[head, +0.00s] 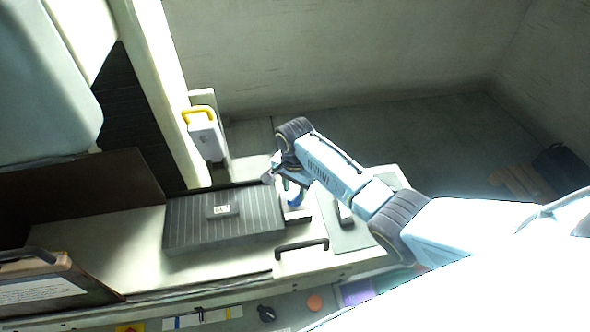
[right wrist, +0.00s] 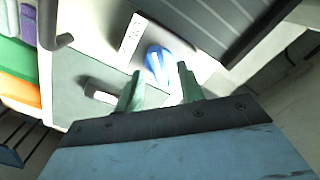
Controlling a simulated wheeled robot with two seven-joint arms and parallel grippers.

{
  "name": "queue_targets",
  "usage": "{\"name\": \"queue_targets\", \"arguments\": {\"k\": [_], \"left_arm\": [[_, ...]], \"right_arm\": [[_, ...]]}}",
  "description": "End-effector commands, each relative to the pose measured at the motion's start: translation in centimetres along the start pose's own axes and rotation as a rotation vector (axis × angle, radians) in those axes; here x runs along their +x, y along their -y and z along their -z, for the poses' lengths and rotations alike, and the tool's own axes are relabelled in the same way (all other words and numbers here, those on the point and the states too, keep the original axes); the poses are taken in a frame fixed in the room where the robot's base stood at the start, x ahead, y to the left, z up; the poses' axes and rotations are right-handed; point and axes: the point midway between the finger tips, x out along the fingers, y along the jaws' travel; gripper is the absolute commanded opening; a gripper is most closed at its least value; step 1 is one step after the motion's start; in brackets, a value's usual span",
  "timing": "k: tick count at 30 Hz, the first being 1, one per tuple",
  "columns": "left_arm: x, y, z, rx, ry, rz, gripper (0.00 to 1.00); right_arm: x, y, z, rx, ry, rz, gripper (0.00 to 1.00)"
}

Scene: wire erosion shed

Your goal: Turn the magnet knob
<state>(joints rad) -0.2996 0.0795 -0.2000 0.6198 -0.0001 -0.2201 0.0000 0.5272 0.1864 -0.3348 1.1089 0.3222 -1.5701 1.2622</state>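The magnet knob is blue with a white bar across it, and shows in the right wrist view (right wrist: 157,64). In the head view a bit of blue (head: 292,192) shows beside the dark ribbed magnet plate (head: 190,225), partly hidden by my right gripper (head: 277,180). The plate's ribbed edge is also at the top of the right wrist view (right wrist: 215,28). In the right wrist view my right gripper (right wrist: 160,72) is open, its two green fingers apart, with the knob seen between and just beyond the fingertips. Contact cannot be told. My left gripper is not in view.
A grey mat (head: 352,240) with a small block (head: 345,213) lies right of the knob. A black bar handle (head: 302,245) is at the front edge. A grey box with a yellow handle (head: 206,135) stands behind. A framed sheet (head: 45,290) is at the left.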

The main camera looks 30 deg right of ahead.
Motion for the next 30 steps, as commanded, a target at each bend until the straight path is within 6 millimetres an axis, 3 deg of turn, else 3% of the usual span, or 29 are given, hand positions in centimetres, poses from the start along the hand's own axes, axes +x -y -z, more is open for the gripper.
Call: {"name": "queue_targets", "arguments": {"k": [9, 15, 21, 30], "left_arm": [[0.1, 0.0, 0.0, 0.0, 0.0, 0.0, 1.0], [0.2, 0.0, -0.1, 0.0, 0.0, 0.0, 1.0], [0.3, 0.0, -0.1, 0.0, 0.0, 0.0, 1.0], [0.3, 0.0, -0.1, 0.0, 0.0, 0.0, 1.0]], "right_arm": [[-7.1, 0.0, 0.1, 0.0, -0.003, 0.006, 0.38], [-10.4, 0.0, 0.1, 0.002, -0.002, 0.003, 0.38], [-11.8, 0.0, 0.1, 0.002, -0.002, 0.001, 0.38], [-11.9, 0.0, 0.1, 0.002, -0.001, 0.0, 0.38]]}}
